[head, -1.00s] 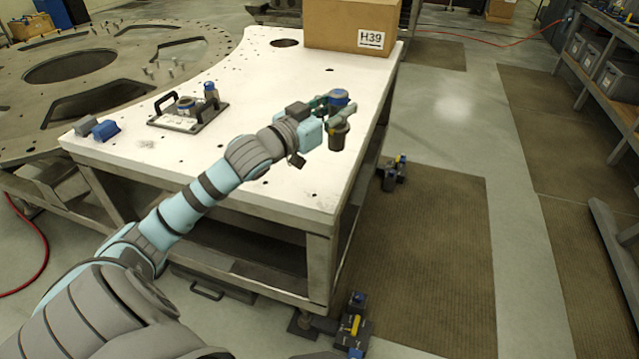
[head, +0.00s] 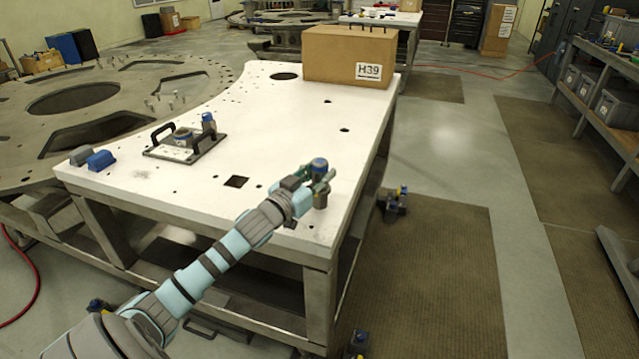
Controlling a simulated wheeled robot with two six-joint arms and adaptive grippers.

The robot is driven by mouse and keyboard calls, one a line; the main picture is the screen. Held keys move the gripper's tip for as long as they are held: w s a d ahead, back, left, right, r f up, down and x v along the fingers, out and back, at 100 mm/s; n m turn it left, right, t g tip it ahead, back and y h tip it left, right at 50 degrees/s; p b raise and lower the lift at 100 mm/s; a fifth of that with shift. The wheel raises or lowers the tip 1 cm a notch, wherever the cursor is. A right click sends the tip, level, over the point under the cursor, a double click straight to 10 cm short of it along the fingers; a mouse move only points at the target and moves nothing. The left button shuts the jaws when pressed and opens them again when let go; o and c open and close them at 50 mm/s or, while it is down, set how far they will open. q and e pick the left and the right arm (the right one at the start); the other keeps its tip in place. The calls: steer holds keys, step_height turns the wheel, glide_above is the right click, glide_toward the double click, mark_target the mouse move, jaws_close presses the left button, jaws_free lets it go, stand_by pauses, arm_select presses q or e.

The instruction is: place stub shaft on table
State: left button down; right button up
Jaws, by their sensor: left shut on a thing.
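The stub shaft (head: 320,199) is a short dark cylinder with a blue top. My left gripper (head: 319,182) is shut on it and holds it upright over the white table (head: 230,215), near the right edge. Its lower end appears at or just above the table top; I cannot tell if it touches. The fingers hide part of its middle. My right gripper is out of view.
A cardboard box marked H39 (head: 345,58) stands at the table's back. White surface around the shaft is mostly clear.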

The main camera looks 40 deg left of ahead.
arm_select(q)
steer(key=shift+s+f, duration=0.1)
steer(key=shift+f, duration=0.75)
steer(key=c, duration=1.2)
jaws_free()
steer(key=shift+s, duration=0.55)
steer(key=s, duration=0.2)
steer(key=s+b, duration=0.1)
steer(key=s, duration=0.3)
steer(key=shift+s+d+f, duration=0.2)
steer(key=shift+d, duration=0.05)
steer(key=s, duration=0.1)
steer(key=s+p, duration=0.1)
steer(key=s, duration=0.2)
steer(key=shift+s+d+r, duration=0.25)
steer(key=shift+r, duration=0.05)
